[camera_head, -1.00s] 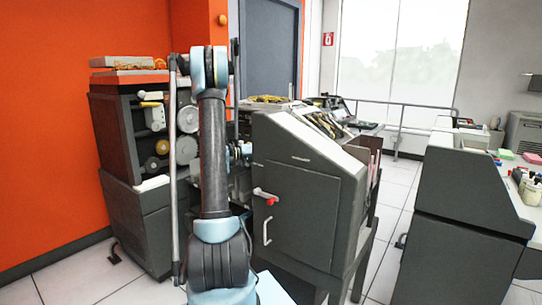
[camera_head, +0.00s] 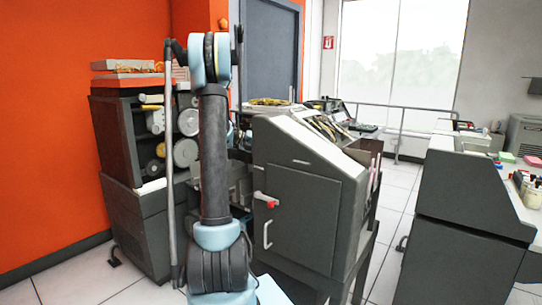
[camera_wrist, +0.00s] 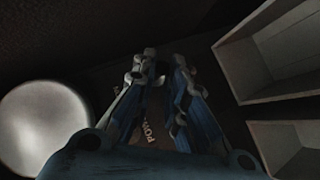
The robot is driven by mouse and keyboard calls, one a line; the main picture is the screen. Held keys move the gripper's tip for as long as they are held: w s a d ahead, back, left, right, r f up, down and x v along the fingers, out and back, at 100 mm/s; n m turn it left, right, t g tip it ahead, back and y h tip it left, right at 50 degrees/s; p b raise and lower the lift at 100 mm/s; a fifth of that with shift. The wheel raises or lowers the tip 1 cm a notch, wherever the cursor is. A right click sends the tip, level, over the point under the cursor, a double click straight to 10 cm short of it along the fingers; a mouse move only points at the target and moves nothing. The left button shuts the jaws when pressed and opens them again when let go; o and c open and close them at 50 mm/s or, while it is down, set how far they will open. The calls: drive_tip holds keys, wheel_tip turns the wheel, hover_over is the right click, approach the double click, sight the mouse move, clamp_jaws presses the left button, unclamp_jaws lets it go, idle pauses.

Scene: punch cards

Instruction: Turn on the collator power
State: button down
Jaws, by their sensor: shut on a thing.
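My gripper (camera_wrist: 160,75) shows in the wrist view, its two blue fingers drawn close together at the tips. They are over a dark panel (camera_wrist: 145,135) with part of the word "POWER" on it. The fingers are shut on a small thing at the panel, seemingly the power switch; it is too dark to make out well. In the head view my arm hides the gripper. A dark machine with round wheels (camera_head: 125,140) stands left of my arm. A grey cabinet machine (camera_head: 295,180) stands to the right. I cannot tell from labels which is the collator.
A pale round disc (camera_wrist: 45,125) is close to the left of my gripper. Open pale compartments (camera_wrist: 270,60) are at its right. A red-tipped lever (camera_head: 265,199) juts from the grey cabinet. A dark desk (camera_head: 465,195) stands at the right, with free floor between.

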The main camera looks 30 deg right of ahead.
drive_tip(key=shift+w+d+r+n+y, duration=0.1)
drive_tip(key=shift+w+r+n+y, duration=0.15)
drive_tip(key=shift+y, duration=0.35)
drive_tip(key=shift+s+r+y, duration=0.1)
drive_tip(key=shift+y, duration=0.2)
drive_tip(key=c, duration=2)
unclamp_jaws()
drive_tip(key=shift+o, duration=0.2)
drive_tip(key=v, duration=1.2)
drive_tip(key=shift+f, duration=0.2)
